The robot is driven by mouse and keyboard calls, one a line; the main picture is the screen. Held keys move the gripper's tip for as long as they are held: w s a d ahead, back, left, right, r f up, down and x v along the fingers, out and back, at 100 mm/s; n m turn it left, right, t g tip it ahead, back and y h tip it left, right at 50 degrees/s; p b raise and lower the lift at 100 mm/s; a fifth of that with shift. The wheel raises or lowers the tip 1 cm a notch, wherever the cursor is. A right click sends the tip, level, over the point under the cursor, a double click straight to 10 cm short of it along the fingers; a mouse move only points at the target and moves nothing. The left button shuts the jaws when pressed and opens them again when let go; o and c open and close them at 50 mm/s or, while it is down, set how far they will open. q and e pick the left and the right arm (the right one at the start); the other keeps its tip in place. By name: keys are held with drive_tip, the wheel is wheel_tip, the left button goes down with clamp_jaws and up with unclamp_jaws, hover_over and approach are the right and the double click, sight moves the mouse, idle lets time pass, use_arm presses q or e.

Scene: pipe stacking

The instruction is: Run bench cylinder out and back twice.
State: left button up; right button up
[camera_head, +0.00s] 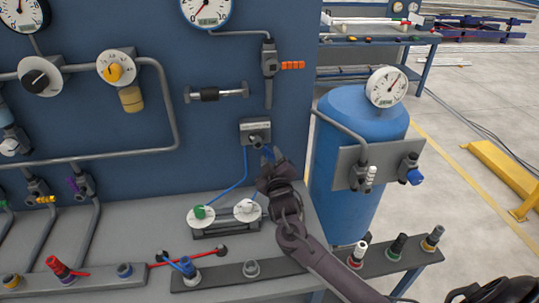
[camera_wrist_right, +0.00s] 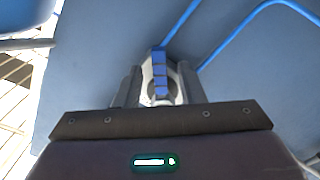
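My right gripper (camera_head: 268,165) is at the underside of this block. In the right wrist view, a blue lever (camera_wrist_right: 160,72) stands between the grey fingers of my right gripper (camera_wrist_right: 160,85); whether they press on it I cannot tell. In the head view the gripper mostly hides the lever. Two round white fittings (camera_head: 201,216), one with a green knob, sit on the bench below.
A blue tank (camera_head: 345,205) with a gauge (camera_head: 386,87) stands close right of the gripper. Pipes and knobs cover the panel's left. Valves and coloured fittings (camera_head: 187,270) line the bench front. A yellow barrier (camera_head: 505,175) stands on the floor at right.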

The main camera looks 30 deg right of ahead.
drive_tip(key=v, duration=0.5)
drive_tip(key=shift+b, duration=0.4)
